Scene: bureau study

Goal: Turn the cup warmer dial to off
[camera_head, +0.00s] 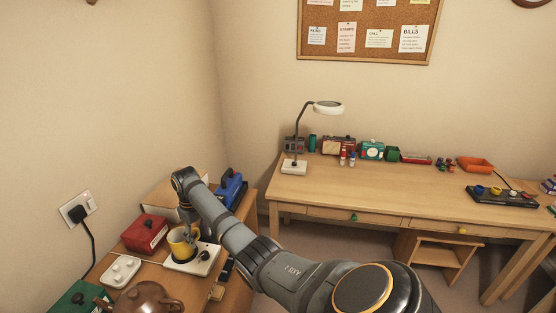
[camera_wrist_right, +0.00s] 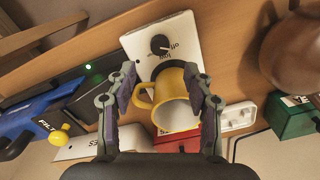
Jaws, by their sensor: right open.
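The cup warmer (camera_head: 206,266) is a white plate on the side desk at lower left; it also shows at the top of the right wrist view (camera_wrist_right: 133,42). Its black dial (camera_wrist_right: 160,44) has small lettering beside it; which mark it points at is too small to tell. The dial also shows in the head view (camera_head: 204,254). A yellow mug (camera_wrist_right: 177,105) stands on the warmer, also seen in the head view (camera_head: 177,245). My right gripper (camera_wrist_right: 158,80) is open and empty, its fingers on either side of the mug's view, with the dial ahead. My left gripper is out of view.
A red box (camera_head: 145,233), a white power strip (camera_head: 121,271) and a brown teapot (camera_head: 148,300) crowd the desk around the warmer. A blue object (camera_head: 231,188) stands behind. The long desk (camera_head: 400,190) is at the right.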

